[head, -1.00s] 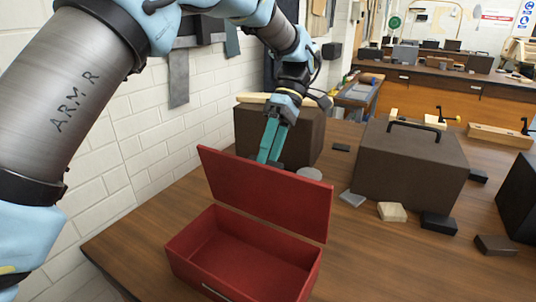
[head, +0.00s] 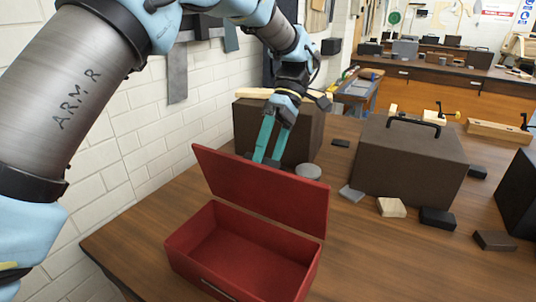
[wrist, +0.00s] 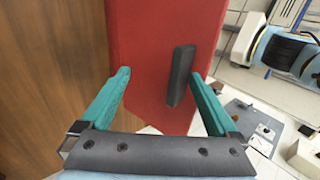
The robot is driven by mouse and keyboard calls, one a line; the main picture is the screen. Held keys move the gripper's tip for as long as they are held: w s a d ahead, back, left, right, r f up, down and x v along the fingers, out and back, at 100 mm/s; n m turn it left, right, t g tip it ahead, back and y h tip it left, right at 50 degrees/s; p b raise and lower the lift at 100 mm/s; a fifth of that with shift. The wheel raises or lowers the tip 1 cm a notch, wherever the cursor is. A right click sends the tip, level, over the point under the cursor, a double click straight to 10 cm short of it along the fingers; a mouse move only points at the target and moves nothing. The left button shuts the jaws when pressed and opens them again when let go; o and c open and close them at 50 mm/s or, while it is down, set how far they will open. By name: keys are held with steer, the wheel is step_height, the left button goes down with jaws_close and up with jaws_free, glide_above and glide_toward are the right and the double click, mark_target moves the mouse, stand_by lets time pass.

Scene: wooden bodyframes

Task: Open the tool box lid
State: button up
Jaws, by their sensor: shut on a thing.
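The red tool box (head: 215,255) stands on the wooden bench in the head view, its front end cut off by the lower edge. Its lid (head: 265,193) stands raised and leans back a little, so the empty inside shows. My gripper (head: 267,157) is behind the lid, and the lid hides its fingertips. In the wrist view the teal fingers of my gripper (wrist: 160,77) stand apart in front of the red lid (wrist: 150,30). A dark bar (wrist: 180,76) on the lid lies between them, nearer the right finger, with a gap at the left finger.
A brown box (head: 305,140) stands close behind my gripper. A larger brown case with a handle (head: 410,170) stands to the right, with small blocks (head: 391,207) in front. A white brick wall (head: 140,135) borders the left side.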

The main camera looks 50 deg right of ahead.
steer(key=shift+d+f, duration=0.15)
steer(key=shift+f, duration=0.15)
steer(key=shift+c, duration=0.2)
steer(key=v, duration=0.7)
steer(key=shift+r+b, duration=0.35)
steer(key=shift+r, duration=0.15)
